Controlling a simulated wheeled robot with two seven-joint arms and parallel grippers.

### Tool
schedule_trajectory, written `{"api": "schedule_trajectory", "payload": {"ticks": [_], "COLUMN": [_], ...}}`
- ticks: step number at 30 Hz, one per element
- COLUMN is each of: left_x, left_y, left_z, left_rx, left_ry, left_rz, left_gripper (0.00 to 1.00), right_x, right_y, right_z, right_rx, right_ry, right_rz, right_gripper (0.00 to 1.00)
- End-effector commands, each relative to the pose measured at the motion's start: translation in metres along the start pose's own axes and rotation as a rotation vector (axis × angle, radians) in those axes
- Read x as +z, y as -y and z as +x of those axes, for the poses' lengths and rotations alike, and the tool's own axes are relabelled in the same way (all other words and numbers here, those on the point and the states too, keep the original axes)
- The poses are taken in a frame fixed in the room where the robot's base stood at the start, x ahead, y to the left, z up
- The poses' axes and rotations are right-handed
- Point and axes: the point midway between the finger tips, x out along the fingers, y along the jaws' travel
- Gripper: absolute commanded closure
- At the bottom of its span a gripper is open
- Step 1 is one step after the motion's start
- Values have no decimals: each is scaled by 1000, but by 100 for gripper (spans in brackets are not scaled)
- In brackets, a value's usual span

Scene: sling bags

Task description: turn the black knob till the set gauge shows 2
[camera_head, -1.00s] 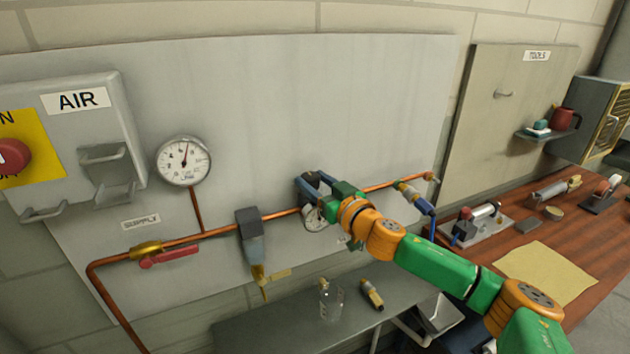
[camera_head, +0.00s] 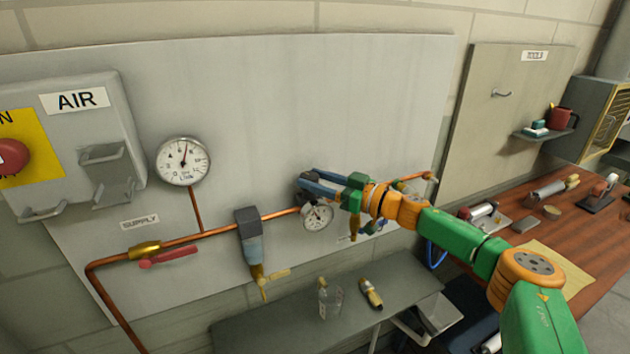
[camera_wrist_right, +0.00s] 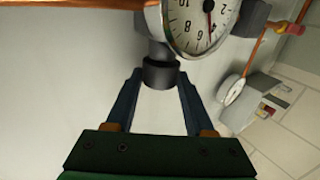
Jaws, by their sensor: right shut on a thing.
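The black knob (camera_wrist_right: 160,72) is between the two fingers of my right gripper (camera_wrist_right: 158,80) in the right wrist view, and the gripper is shut on it. In the head view my right gripper (camera_head: 318,184) is at the regulator on the copper pipe and mostly hides the knob. The set gauge (camera_head: 318,216) is just below the fingers. My left gripper is not in view.
The line gauge (camera_head: 183,161) is on the panel at upper left. The red-handled supply valve (camera_head: 168,257) and a filter (camera_head: 250,240) are along the pipe. A bottle (camera_head: 329,298) and a yellow-black item (camera_head: 371,294) are on the grey shelf (camera_head: 270,335) below.

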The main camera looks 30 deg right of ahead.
Motion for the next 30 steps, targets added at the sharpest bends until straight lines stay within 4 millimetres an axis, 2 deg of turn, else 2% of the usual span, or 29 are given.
{"api": "schedule_trajectory", "payload": {"ticks": [9, 24, 25, 27, 28, 30], "left_x": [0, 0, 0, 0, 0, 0], "left_y": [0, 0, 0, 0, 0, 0], "left_z": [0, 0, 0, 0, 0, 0], "left_rx": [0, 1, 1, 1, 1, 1], "left_ry": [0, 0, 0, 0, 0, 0], "left_rz": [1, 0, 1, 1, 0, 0], "left_gripper": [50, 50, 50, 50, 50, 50], "right_x": [-2, -2, -2, -2, -2, -2], "right_y": [-2, -2, -2, -2, -2, -2], "right_z": [1, 1, 1, 1, 1, 0], "right_rx": [-110, -131, -131, -131, -130, -130], "right_ry": [-6, -6, -6, -6, -6, -5], "right_rz": [3, 4, 4, 3, 3, 3], "right_gripper": [100, 100, 41, 22, 17, 17]}}
